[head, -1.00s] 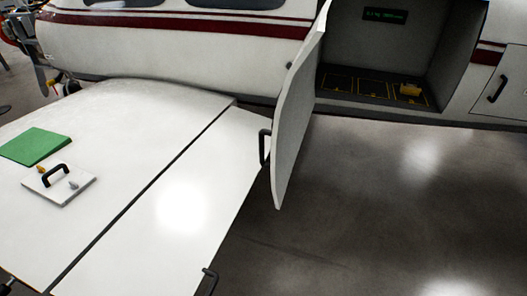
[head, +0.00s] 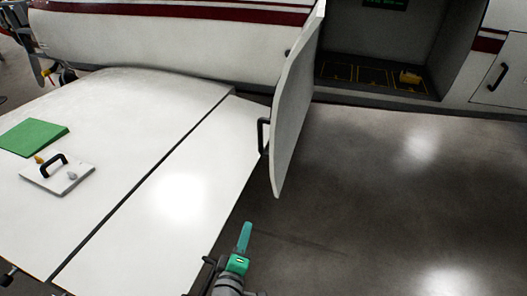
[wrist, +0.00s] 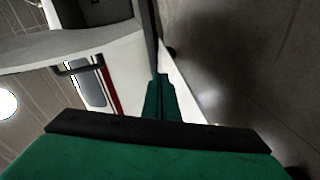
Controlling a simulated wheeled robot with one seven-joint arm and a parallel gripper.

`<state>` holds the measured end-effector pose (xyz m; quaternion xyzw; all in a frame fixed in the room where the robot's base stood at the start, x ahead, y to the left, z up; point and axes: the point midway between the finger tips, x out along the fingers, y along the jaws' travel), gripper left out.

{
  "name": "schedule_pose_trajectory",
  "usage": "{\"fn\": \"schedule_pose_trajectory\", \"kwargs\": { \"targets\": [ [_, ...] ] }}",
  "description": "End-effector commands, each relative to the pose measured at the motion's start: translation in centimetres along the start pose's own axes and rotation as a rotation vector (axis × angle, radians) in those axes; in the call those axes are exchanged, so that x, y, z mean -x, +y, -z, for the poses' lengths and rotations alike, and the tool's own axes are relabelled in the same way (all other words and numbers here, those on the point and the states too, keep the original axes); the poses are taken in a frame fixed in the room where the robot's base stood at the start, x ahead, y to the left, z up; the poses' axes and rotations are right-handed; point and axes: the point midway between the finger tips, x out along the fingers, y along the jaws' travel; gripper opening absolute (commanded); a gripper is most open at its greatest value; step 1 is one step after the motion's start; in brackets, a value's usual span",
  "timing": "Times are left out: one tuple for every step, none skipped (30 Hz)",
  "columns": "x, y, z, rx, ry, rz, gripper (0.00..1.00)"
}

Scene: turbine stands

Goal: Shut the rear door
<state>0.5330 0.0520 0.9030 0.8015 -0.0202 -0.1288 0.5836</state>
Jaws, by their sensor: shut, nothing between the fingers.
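The white door (head: 296,105) stands swung open from the aircraft's side, seen nearly edge-on, with a dark handle (head: 263,135) on its left face. The opening (head: 375,50) to its right is uncovered. My gripper (head: 244,236), with green fingers, is below the door and nearer to me in the head view. It is shut, empty and apart from the door. In the wrist view my gripper's green fingers (wrist: 160,98) point towards the aircraft's side. I cannot tell for sure which pale panel there is the door.
The white wing (head: 150,190) fills the left side, close to my gripper. A green block (head: 32,137) and a white plate with a black handle (head: 57,175) lie on it. A yellow piece (head: 410,77) sits inside the opening. The grey floor (head: 400,190) at right is clear.

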Motion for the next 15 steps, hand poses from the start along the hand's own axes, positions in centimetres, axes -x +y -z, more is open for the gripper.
{"fn": "schedule_pose_trajectory", "kwargs": {
  "targets": [
    [-1.1,1.8,1.1,0.038,-0.018,-0.032,0.0],
    [-1.6,2.7,1.5,0.065,-0.034,-0.047,0.0],
    [-2.2,3.9,2.1,0.097,-0.057,-0.067,0.0],
    [-2.6,4.9,2.5,0.12,-0.075,-0.082,0.0],
    [-3.0,6.0,2.9,0.142,-0.093,-0.098,0.0],
    [-3.4,7.3,3.5,0.169,-0.12,-0.117,0.0],
    [-3.7,8.4,3.9,0.187,-0.139,-0.131,0.0],
    [-3.9,9.4,4.3,0.206,-0.159,-0.145,0.0],
    [-4.1,10.7,4.8,0.226,-0.185,-0.162,0.0],
    [-4.2,11.6,5.1,0.239,-0.204,-0.174,0.0],
    [-4.3,12.6,5.4,0.251,-0.223,-0.184,0.0],
    [-4.3,13.7,5.7,0.264,-0.247,-0.197,0.0],
    [-4.3,14.4,6.0,0.273,-0.263,-0.205,0.0],
    [-4.3,15.1,6.2,0.281,-0.278,-0.212,0.0],
    [-4.2,15.8,6.4,0.289,-0.296,-0.219,0.0]
  ]
}}
